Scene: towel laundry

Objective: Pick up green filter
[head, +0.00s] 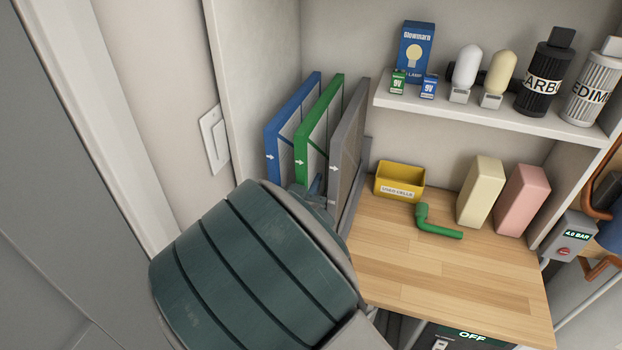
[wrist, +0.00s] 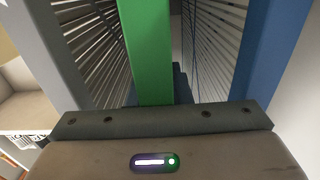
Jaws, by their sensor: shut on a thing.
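The green filter (head: 301,148) stands upright between a blue filter and a grey filter in the head view. Its green frame edge (wrist: 147,50) runs up the middle of the wrist view. My gripper (head: 318,190) is at the front edge of the green filter, low down, and is shut on it. In the wrist view, a dark finger (wrist: 181,84) shows beside the green edge, and the other finger is hidden. My arm hides the lower front of the filters in the head view.
The blue filter (head: 272,143) stands close on the left and the grey filter (head: 345,150) close on the right. A yellow bin (head: 400,178) and a green pipe (head: 436,229) are on the wooden worktop (head: 450,275). A shelf (head: 480,120) with bulbs and cartridges is above.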

